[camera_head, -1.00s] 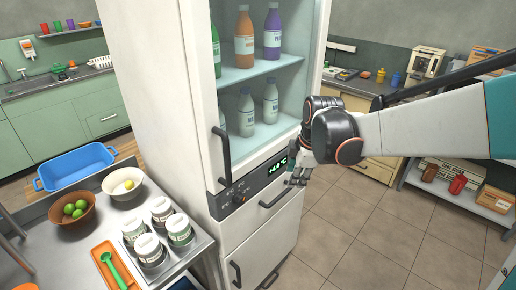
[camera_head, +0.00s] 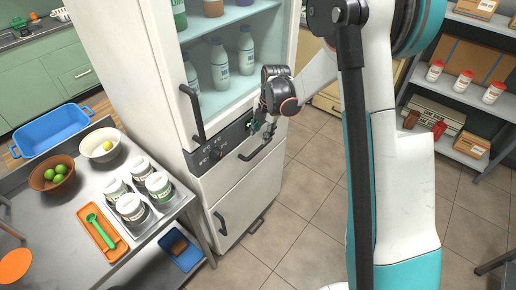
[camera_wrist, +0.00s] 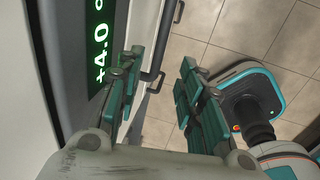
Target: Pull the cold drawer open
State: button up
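The tall white fridge has a cold drawer (camera_head: 232,177) below its dark control panel (camera_head: 215,151). The drawer front looks flush with the cabinet. Its dark bar handle (camera_head: 246,156) runs along the top of the front. My gripper (camera_head: 263,130) is at the right end of the panel, close above the handle, and partly covers that end. In the wrist view my gripper (camera_wrist: 160,64) has its two green-padded fingers spread apart. A dark handle bar (camera_wrist: 168,30) shows in the gap beyond the fingertips. I cannot tell whether either finger touches it. The green "+4.0" display (camera_wrist: 102,50) is beside the left finger.
The glass fridge door above has a long handle (camera_head: 193,112). More handles (camera_head: 221,223) sit below the drawer. A steel table (camera_head: 75,215) with jars, bowls and an orange tray stands at left. The tiled floor (camera_head: 310,200) before the drawer is clear.

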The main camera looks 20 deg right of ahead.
aim_at(257, 150)
jog(key=f, duration=0.3)
jog(key=w+f+b, duration=0.1)
jog(key=f, duration=0.2)
jog(key=a+f+b, duration=0.1)
jog(key=f, duration=0.2)
jog(key=shift+w+f, duration=0.2)
jog(key=shift+f, duration=0.2)
grip_shut()
